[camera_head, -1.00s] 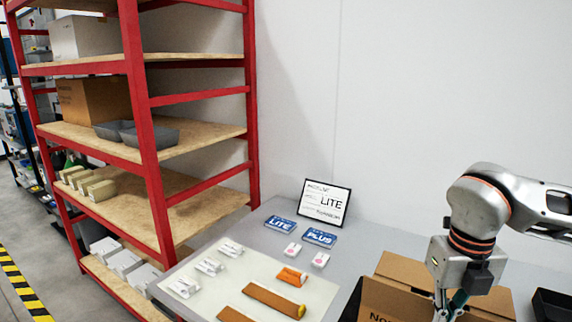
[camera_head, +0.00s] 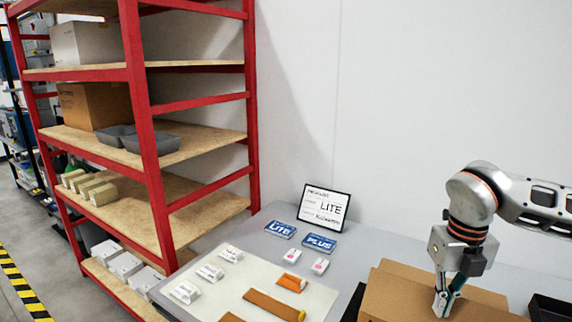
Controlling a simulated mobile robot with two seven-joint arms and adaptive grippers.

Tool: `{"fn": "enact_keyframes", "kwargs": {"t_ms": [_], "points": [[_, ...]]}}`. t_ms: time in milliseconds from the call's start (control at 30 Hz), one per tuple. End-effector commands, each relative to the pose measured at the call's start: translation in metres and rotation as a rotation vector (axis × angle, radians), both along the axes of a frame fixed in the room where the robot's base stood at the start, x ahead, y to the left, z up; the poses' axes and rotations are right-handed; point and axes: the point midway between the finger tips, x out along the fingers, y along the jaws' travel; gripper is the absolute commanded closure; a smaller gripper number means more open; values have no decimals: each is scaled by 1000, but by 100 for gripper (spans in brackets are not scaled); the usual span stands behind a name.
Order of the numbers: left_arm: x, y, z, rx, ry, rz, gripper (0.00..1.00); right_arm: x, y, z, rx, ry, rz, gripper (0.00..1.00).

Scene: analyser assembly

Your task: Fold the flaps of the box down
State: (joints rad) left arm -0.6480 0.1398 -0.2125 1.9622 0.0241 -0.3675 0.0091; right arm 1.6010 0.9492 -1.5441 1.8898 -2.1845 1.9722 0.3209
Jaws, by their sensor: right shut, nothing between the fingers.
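The brown cardboard box (camera_head: 390,300) stands on the table at the lower right of the head view, cut off by the bottom edge. Broad plain cardboard faces show on its near side, and a strip of cardboard (camera_head: 420,273) runs along its far side. My right gripper (camera_head: 440,309) points down over the box, its fingers shut and empty. The fingertips are at or just above the cardboard; I cannot tell whether they touch. The lower part of the box is out of frame. My left gripper is not in view.
A pale mat (camera_head: 225,300) holds white parts and orange-brown pieces left of the box. A dark tray (camera_head: 550,308) is at the right edge. A red shelf rack (camera_head: 150,150) stands left.

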Motion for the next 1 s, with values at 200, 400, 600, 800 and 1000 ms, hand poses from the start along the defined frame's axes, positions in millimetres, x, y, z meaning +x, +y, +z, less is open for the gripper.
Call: {"fn": "enact_keyframes", "kwargs": {"t_ms": [200, 400, 600, 800, 1000], "points": [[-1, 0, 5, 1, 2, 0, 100, 17, -11, -6, -1, 1, -2, 100], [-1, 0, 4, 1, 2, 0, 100, 22, -14, -11, -1, 1, 0, 100], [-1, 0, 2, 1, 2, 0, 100, 33, -21, -23, -1, 2, -1, 100], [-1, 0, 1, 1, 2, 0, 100, 38, -24, -29, -1, 1, 0, 100], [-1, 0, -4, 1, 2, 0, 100, 44, -28, -43, -1, 2, 0, 100]]}}
